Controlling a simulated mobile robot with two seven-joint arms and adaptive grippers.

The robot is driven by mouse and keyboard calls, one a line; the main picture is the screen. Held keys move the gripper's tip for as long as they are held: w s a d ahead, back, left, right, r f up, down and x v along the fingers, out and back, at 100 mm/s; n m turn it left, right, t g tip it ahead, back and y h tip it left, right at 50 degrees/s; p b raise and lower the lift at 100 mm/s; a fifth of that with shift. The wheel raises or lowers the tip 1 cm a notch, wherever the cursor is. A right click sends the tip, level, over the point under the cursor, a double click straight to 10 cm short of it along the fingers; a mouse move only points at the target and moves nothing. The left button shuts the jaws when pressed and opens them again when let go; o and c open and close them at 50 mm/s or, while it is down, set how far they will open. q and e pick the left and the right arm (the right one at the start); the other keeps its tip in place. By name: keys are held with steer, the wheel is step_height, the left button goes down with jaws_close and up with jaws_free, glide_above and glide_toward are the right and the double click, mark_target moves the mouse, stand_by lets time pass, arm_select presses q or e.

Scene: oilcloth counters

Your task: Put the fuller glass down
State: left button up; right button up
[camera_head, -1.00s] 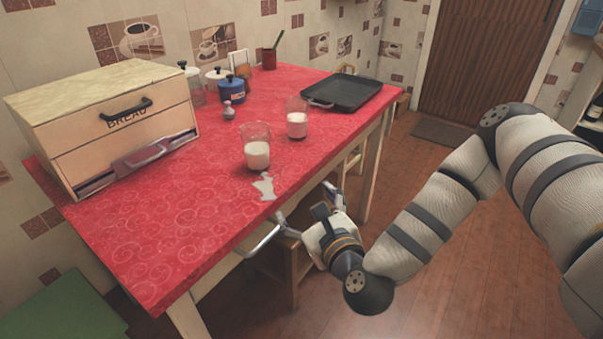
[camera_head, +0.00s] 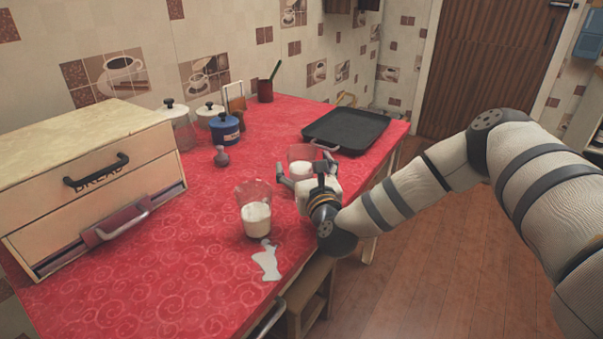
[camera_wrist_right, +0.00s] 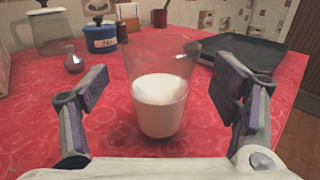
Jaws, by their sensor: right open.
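Two clear glasses of white milk stand upright on the red table. The nearer glass (camera_head: 256,214) is to the left of my right gripper (camera_head: 307,177). The farther glass (camera_head: 301,158) is partly hidden behind that gripper. In the right wrist view this glass (camera_wrist_right: 160,103) shows between the spread fingers, a little ahead of them, with a gap on each side. My right gripper is open and empty. Both glasses look a little over half full; I cannot tell which is fuller. My left gripper is not in view.
A white flat patch (camera_head: 266,261) lies before the nearer glass. A black tray (camera_head: 346,130) is at the back right. A bread box (camera_head: 90,185), a grey shaker (camera_head: 220,156), a blue pot (camera_head: 225,128) and other jars stand left and behind. The front left of the table is clear.

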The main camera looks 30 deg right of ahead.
steer(key=x, duration=0.2)
steer(key=shift+w, duration=0.25)
steer(key=c, duration=1.6)
steer(key=shift+c, duration=0.6)
steer(key=shift+r, duration=0.2)
